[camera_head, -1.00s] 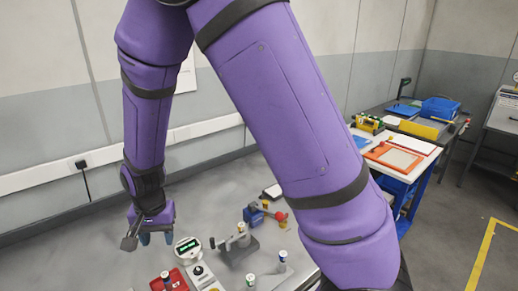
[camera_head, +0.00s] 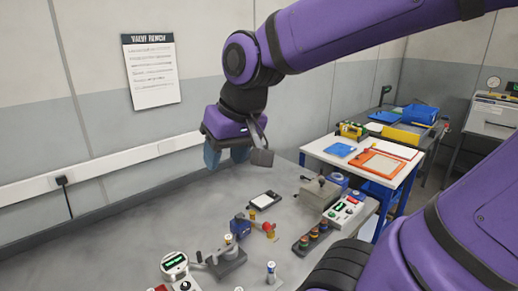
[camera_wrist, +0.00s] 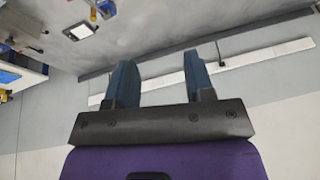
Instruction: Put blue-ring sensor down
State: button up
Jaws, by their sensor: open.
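My gripper (camera_head: 226,160) is high above the back of the grey bench (camera_head: 110,236), near the wall. In the wrist view my gripper (camera_wrist: 159,65) has its two blue fingers well apart, with nothing between them. A small white cylindrical sensor (camera_head: 271,272) stands upright on the bench at the front, well below and apart from my gripper. Another small cylinder (camera_head: 228,239) stands by a grey fixture. A further one is cut off at the bottom edge. The ring colours are too small to tell, so I cannot say which is the blue-ring sensor.
A meter with a green display (camera_head: 174,263) is at the front left. The left back of the bench is clear.

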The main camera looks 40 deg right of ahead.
jog(key=s+d+r+n+t+h, duration=0.1)
jog(key=s+d+r, duration=0.1)
jog(key=s, duration=0.4)
jog(key=shift+s+d, duration=0.15)
jog(key=shift+d, duration=0.15)
jog(key=shift+r, duration=0.1)
dwell(1.9)
